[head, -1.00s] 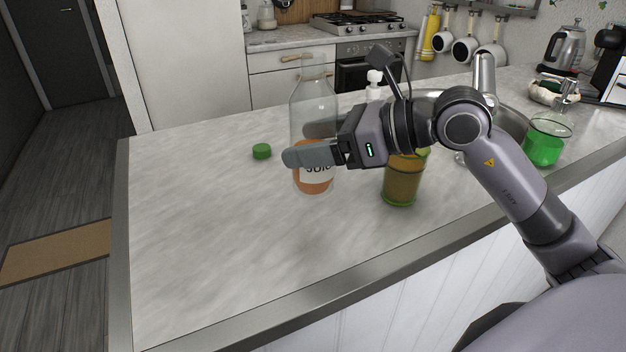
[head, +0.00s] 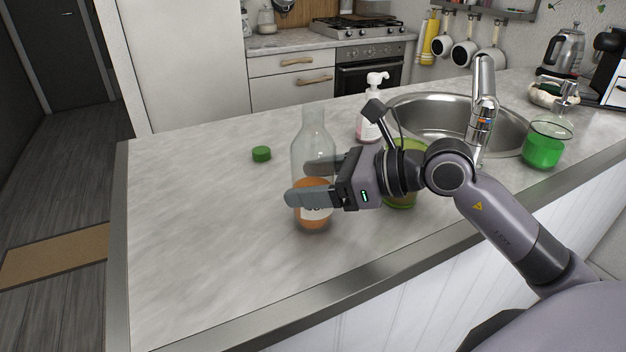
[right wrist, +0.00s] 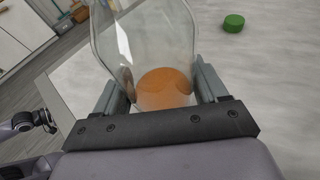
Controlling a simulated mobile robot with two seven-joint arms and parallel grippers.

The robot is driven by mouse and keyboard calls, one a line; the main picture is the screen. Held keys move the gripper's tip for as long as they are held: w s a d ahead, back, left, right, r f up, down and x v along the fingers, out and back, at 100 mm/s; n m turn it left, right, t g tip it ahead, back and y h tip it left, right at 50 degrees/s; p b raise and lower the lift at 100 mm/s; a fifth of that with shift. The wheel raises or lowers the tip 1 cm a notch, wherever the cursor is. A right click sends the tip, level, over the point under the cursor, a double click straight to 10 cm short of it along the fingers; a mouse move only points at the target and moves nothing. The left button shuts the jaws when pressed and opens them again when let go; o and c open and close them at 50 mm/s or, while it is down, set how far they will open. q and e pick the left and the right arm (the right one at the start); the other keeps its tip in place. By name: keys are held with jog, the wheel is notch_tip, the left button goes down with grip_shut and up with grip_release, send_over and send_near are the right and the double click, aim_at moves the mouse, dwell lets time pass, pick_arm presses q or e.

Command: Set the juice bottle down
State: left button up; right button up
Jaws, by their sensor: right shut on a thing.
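The juice bottle (head: 313,142) is clear glass with orange juice in its lower part and a white label. It stands upright, uncapped, at the counter (head: 205,240); I cannot tell whether its base touches the surface. My right gripper (head: 306,182) is shut on the bottle's body from the right, one finger on each side. In the right wrist view the bottle (right wrist: 145,40) fills the space between both fingers, with the juice at its bottom. A green cap (head: 261,154) lies on the counter to the left of the bottle.
A green-tinted glass (head: 404,202) stands right of the bottle, partly hidden by my right gripper. A soap dispenser (head: 369,125), the sink (head: 430,112) with its faucet (head: 482,105) and a glass of green liquid (head: 543,150) are farther right. The counter is clear on the left and front.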

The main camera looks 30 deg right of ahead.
jog(key=o, duration=1.6)
jog(key=shift+f, duration=0.1)
jog(key=shift+o, duration=0.2)
jog(key=shift+s+d, duration=0.35)
jog(key=shift+d, duration=0.05)
jog(key=b+v, duration=0.3)
jog(key=v, duration=0.8)
jog(key=shift+r, duration=0.35)
jog(key=shift+a, duration=0.1)
